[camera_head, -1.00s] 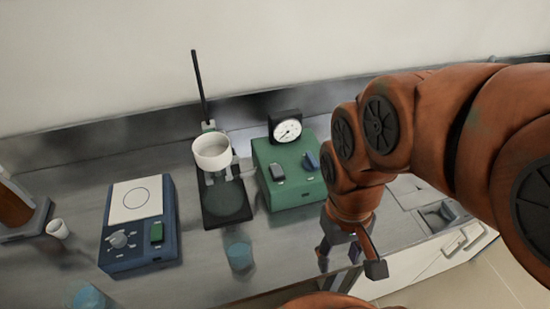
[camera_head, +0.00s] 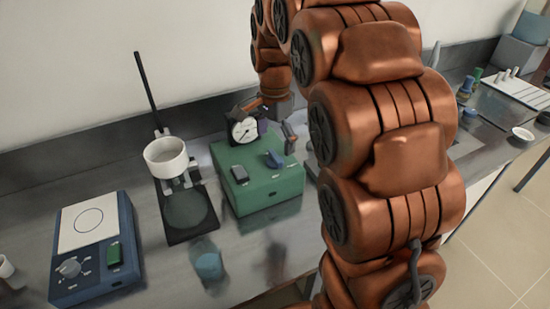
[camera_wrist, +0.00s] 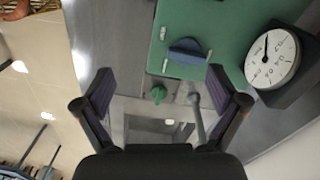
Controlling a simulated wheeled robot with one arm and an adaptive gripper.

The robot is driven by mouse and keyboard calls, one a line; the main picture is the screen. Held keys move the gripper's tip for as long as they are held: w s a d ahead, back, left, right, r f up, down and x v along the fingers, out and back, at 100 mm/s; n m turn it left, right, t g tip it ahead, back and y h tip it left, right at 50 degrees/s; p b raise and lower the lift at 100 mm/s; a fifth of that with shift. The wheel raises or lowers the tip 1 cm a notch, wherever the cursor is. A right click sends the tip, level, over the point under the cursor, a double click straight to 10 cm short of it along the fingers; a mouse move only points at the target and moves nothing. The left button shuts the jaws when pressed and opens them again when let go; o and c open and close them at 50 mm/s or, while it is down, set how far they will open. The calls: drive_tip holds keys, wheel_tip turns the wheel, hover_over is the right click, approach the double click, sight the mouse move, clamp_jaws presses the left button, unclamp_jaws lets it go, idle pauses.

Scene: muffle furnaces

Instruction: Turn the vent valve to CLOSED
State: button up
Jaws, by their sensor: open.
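The blue knob (camera_head: 273,159), which looks like the vent valve, sits on top of the green box (camera_head: 258,200). In the wrist view the blue knob (camera_wrist: 187,50) lies crosswise beside white marks, too small to read. My gripper (camera_head: 264,122) is open and empty, above the back of the green box near the round gauge (camera_head: 243,131). In the wrist view my gripper's fingers (camera_wrist: 160,92) stand wide apart, with the knob beyond and up from them, not between them. The gauge also shows in the wrist view (camera_wrist: 271,60).
A grey switch (camera_head: 239,174) is on the green box. Left stand a rod stand with a white bowl (camera_head: 166,156), a blue hotplate (camera_head: 95,255) and a blue-tinted beaker (camera_head: 208,265). A small green knob (camera_wrist: 158,94) and grey lever (camera_wrist: 197,112) show between the fingers in the wrist view.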

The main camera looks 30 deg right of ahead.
sight(275, 155)
drive_tip(key=w+m, duration=0.1)
drive_tip(key=w+d+f, duration=0.1)
drive_tip(key=w, duration=0.1)
drive_tip(key=w+d+m, duration=0.1)
drive_tip(key=shift+w+d+f+m+b, duration=0.1)
drive_tip(key=shift+w+f+m+b, duration=0.1)
drive_tip(key=shift+f+m+b, duration=0.15)
drive_tip(key=shift+w+d+f, duration=0.1)
drive_tip(key=shift+w+f, duration=0.15)
drive_tip(key=shift+w, duration=0.05)
drive_tip(key=shift+f+p, duration=1.25)
drive_tip(key=shift+f, duration=2.45)
drive_tip(key=c, duration=1.1)
